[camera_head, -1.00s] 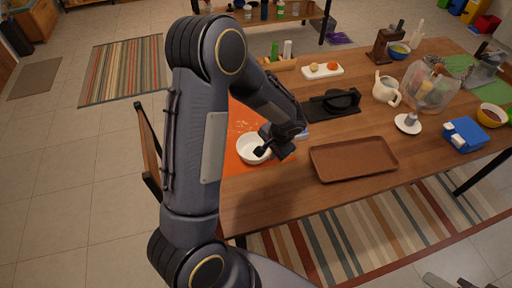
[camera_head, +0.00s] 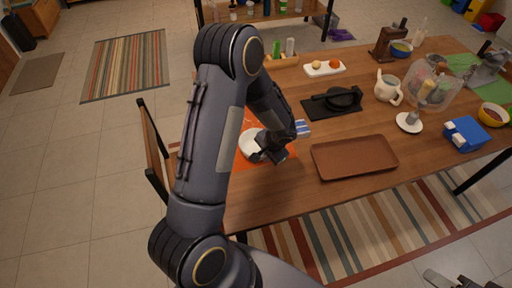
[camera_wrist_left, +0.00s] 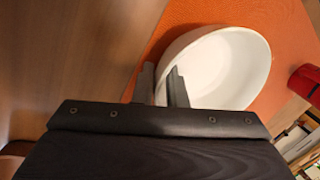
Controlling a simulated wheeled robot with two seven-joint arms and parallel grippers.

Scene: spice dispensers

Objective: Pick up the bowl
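The white bowl (camera_head: 249,142) is at the left end of the wooden table, over the orange mat (camera_head: 283,161). My arm and gripper partly cover it in the head view. My left gripper (camera_head: 268,155) is at the bowl's near right side. In the left wrist view, the gripper's two fingers (camera_wrist_left: 162,90) are close together across the rim of the bowl (camera_wrist_left: 228,65), one outside and one inside, with the wall between them. I cannot tell whether the bowl is clear of the mat. Part of my right gripper (camera_head: 455,281) shows at the bottom right edge, mostly cut off.
A brown tray (camera_head: 354,157) lies right of the bowl. Behind it are a black board (camera_head: 332,104) with a dark item and a white teapot (camera_head: 387,87). A blue box (camera_head: 465,134) stands at the right. A chair (camera_head: 152,150) is by the table's left end.

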